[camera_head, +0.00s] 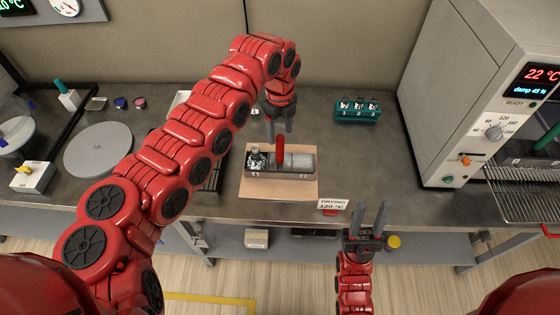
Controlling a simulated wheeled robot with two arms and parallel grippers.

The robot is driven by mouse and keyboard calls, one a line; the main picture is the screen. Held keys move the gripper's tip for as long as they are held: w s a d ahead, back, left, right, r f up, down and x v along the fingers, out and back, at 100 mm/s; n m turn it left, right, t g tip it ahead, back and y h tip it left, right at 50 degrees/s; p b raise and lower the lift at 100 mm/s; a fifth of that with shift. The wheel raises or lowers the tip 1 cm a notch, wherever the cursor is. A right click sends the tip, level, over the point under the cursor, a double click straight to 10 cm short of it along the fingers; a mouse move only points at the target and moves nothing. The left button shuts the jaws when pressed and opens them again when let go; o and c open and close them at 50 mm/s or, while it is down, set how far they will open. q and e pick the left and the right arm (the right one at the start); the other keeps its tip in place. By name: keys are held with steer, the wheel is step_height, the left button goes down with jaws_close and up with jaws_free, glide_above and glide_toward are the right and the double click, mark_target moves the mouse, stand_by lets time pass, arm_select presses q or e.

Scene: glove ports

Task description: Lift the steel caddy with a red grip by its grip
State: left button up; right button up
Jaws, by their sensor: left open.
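The steel caddy (281,174) sits on a tan board on the bench, with its upright red grip (280,150) in the middle. A glass-like item (256,158) stands in its left compartment, and a pale item (301,161) shows in the right part. My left gripper (281,127) is open, pointing down, with its fingertips close to the top of the red grip. I cannot tell whether the grip is between the fingers or in front of them. My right gripper (373,213) is open and empty in front of the bench edge, away from the caddy.
The tan board (262,189) lies under the caddy. A green rack (357,110) stands at the back right, and a grey oven (470,80) at the right. A small white sign (333,204) stands at the front edge. The bench right of the caddy is clear.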

mark_target(280, 146)
arm_select(q)
steer(key=shift+f, duration=0.65)
step_height(280, 146, down, 5)
steer(key=p, duration=0.3)
steer(key=shift+s, duration=0.15)
steer(key=shift+f, duration=0.15)
jaws_close()
stand_by(0.5)
